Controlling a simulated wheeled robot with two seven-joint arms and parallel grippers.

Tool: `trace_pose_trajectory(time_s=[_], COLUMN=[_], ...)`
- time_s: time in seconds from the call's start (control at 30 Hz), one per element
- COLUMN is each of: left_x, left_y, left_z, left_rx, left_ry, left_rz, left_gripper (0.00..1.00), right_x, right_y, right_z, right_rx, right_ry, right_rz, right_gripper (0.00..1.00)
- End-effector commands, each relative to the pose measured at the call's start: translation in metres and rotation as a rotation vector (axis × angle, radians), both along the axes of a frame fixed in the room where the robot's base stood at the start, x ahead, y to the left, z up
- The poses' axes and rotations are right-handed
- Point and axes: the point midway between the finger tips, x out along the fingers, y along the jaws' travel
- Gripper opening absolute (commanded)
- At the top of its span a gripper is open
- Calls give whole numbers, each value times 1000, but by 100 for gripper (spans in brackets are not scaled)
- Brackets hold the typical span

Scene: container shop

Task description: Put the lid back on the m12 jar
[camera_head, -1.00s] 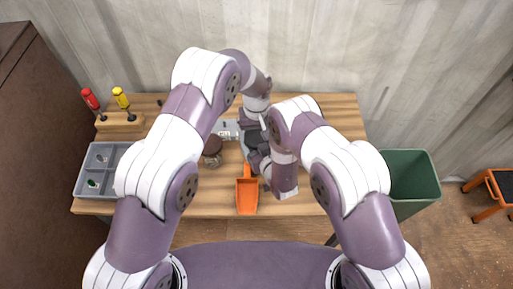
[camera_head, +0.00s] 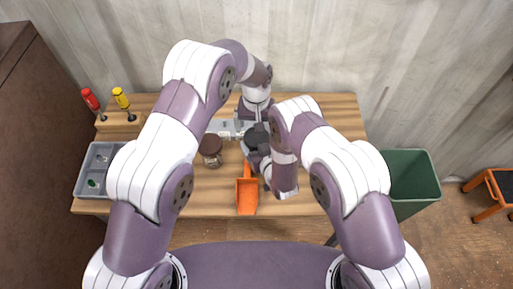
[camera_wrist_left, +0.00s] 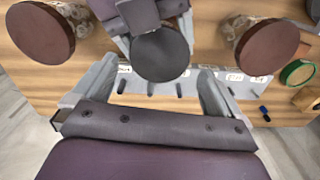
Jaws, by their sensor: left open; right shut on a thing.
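A dark grey round lid (camera_head: 257,136) shows near the middle of the bench, and it fills the centre of the left wrist view (camera_wrist_left: 161,54). It looks level, on top of a jar that is almost wholly hidden under it, so I cannot tell how well it is seated. My right gripper (camera_head: 250,150) is shut on that jar from the near side, its fingers largely hidden. No jar name is readable.
A brown-lidded jar (camera_head: 210,149) stands left of the lid; another (camera_wrist_left: 268,46) shows in the left wrist view. A pale labelled rack (camera_head: 224,127) lies behind. An orange scoop (camera_head: 247,194) lies in front. A grey divided tray (camera_head: 84,176) and screwdriver stand (camera_head: 118,122) are at left.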

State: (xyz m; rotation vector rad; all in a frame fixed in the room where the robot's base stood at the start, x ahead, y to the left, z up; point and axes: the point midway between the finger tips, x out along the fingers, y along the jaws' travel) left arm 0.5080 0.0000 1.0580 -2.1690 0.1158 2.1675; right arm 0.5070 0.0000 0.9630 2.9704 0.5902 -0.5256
Motion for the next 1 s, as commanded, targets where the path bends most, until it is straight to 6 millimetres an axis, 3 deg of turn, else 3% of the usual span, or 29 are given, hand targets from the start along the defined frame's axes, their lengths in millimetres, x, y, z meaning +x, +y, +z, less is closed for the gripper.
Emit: trace_pose_trajectory(time_s=[0.4, 0.7, 1.0], left_x=[0, 0, 0], left_y=[0, 0, 0], left_z=[11, 41, 42], left_rx=[0, 0, 1], left_ry=[0, 1, 2], left_rz=[11, 464, 500], left_gripper=[100, 100, 100], right_x=[0, 0, 0], right_y=[0, 0, 0], right_z=[0, 0, 0], right_rx=[0, 0, 0], right_ry=[-1, -1, -1], right_rz=[0, 0, 0], right_gripper=[0, 0, 0])
